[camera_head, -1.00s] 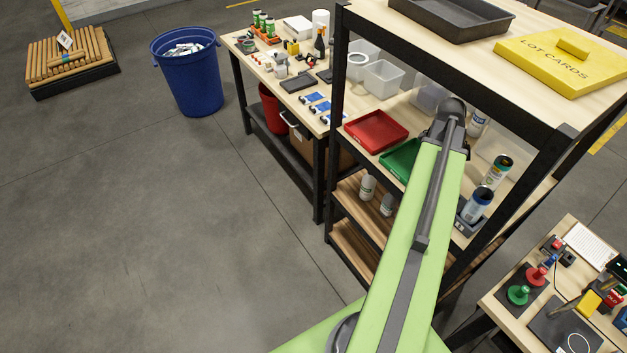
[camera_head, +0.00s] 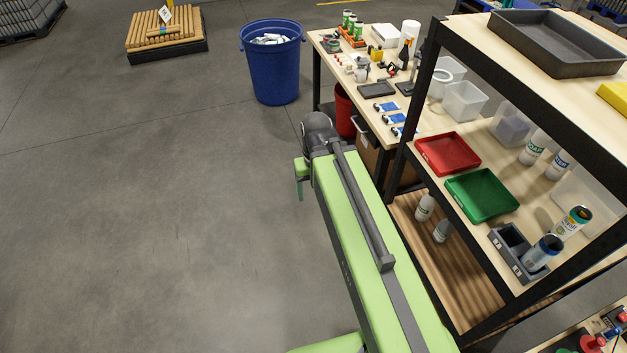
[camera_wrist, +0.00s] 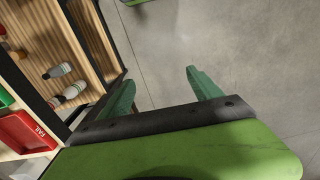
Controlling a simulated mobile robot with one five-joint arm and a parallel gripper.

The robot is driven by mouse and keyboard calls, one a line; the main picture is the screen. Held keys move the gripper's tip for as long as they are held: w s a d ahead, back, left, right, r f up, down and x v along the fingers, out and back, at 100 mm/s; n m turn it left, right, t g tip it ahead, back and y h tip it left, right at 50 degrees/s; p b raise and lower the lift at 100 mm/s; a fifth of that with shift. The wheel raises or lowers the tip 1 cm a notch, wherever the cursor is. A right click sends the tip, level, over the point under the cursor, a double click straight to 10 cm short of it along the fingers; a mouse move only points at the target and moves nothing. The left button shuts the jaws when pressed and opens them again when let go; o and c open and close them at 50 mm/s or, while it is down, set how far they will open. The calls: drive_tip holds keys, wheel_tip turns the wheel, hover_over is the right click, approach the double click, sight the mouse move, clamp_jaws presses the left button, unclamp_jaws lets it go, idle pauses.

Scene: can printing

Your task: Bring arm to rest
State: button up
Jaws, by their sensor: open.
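My gripper (camera_wrist: 163,92) shows in the wrist view with its two green fingers spread apart and nothing between them. It hangs over bare grey floor, beside the shelf rack. In the head view my green arm reaches up from the bottom, and a green finger of my gripper (camera_head: 300,187) shows at the arm's far end, left of the rack. The rest of the gripper is hidden there by the arm.
A shelf rack (camera_head: 412,145) stands right of my arm, with a red tray (camera_head: 448,153) and a green tray (camera_head: 482,195) on it. A worktable (camera_head: 395,97) and blue bin (camera_head: 273,75) stand beyond.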

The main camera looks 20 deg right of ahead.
wheel_tip(320, 180, down, 20)
drive_tip(key=b, duration=1.9)
drive_tip(key=shift+r, duration=0.15)
drive_tip(key=shift+d+r, duration=0.1)
drive_tip(key=shift+r, duration=0.25)
drive_tip(key=shift+c, duration=0.3)
